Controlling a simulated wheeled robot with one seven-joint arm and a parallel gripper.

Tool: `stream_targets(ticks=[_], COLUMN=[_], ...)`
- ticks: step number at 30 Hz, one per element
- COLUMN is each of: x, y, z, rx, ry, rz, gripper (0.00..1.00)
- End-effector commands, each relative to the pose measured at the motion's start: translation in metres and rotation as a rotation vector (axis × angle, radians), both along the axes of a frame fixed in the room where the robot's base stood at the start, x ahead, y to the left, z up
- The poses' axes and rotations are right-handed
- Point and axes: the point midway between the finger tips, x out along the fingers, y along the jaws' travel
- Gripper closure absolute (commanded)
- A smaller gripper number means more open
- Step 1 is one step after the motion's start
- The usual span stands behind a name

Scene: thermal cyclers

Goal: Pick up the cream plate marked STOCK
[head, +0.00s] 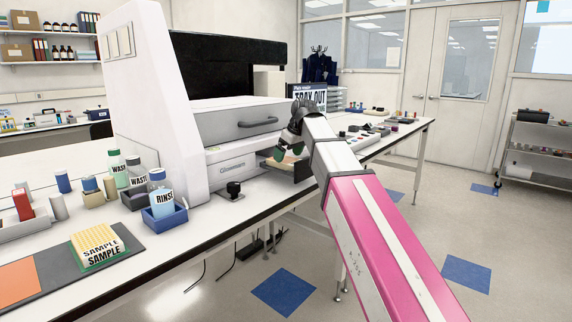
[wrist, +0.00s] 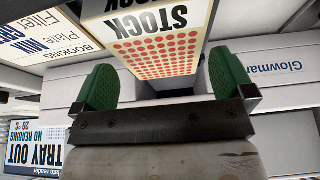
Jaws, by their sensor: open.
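The cream plate marked STOCK (wrist: 160,48), with rows of red dots on its top, shows large in the wrist view, upper middle. In the head view a small part of a cream plate (head: 291,160) shows at the machine's pulled-out tray (head: 296,174), mostly hidden by my gripper; its label is not readable there. My gripper (head: 289,151) is open, with green finger pads. In the wrist view my gripper (wrist: 165,80) has one finger on each side of the plate's near part. I cannot tell whether the pads touch it.
The white plate reader (head: 238,122) stands close to my gripper. A sign reading TRAY OUT (head: 309,98) is behind it. Another plate, marked SAMPLE (head: 100,246), sits on a dark mat at front left. RINSE (head: 161,199) and WASTE bottles stand between them.

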Motion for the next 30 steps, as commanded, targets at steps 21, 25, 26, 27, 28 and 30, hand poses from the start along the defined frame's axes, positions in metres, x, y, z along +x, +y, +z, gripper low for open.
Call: stream_targets(ticks=[21,25,26,27,28,30], x=[0.005,0.005,0.005,0.005,0.006,0.006], y=[0.007,0.007,0.007,0.007,0.007,0.007], z=[-0.021,-0.021,-0.020,-0.019,-0.018,-0.014], rx=[0.000,0.000,0.000,0.000,0.000,0.000], ry=[-0.001,-0.001,-0.001,-0.001,-0.001,-0.001], rz=[0.000,0.000,0.000,0.000,0.000,0.000], gripper=[0.36,0.36,0.36,0.36,0.36,0.36])
